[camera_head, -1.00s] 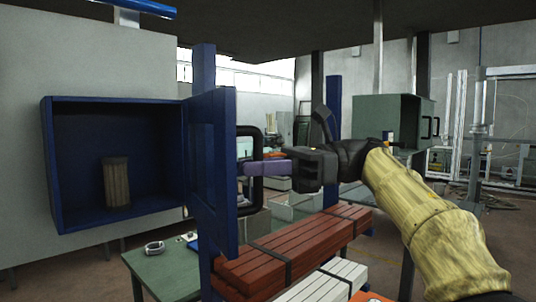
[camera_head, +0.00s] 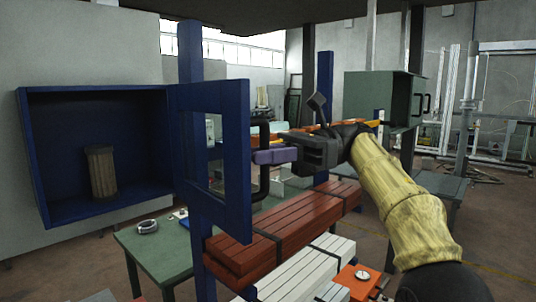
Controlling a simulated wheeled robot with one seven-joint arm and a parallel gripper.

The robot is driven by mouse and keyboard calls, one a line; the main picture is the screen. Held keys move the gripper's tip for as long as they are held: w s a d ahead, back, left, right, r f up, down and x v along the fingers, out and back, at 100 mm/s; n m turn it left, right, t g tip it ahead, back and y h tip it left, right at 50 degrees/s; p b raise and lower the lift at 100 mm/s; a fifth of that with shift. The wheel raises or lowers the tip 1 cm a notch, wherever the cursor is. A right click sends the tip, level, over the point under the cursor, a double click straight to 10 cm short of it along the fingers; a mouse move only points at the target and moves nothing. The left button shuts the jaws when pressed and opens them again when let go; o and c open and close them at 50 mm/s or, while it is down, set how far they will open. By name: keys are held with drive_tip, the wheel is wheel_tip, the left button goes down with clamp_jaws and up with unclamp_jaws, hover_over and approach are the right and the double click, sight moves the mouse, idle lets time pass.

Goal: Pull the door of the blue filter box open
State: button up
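The blue filter box (camera_head: 95,92) is on the left wall with its front open. A brown ribbed cylindrical filter (camera_head: 101,172) stands inside it. The box's blue door (camera_head: 233,175), a frame with a window opening, stands swung out from the box's right side. A black loop handle (camera_head: 262,133) sits on its outer face. My gripper (camera_head: 268,156) reaches in from the right with its purple finger across the handle's upright bar, and looks shut on it. The far finger is hidden behind the near one.
Stacked red beams (camera_head: 285,235) and white beams (camera_head: 308,268) lie below my gripper. A green table (camera_head: 160,262) stands under the box, and a blue post (camera_head: 190,55) rises behind the door. A green cabinet (camera_head: 375,98) stands at the back right.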

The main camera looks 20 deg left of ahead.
drive_tip(key=shift+o, duration=1.1)
drive_tip(key=shift+s, duration=0.1)
drive_tip(key=p+v, duration=1.4)
drive_tip(key=v, duration=0.3)
drive_tip(key=shift+p, duration=0.4)
drive_tip(key=shift+d, duration=0.1)
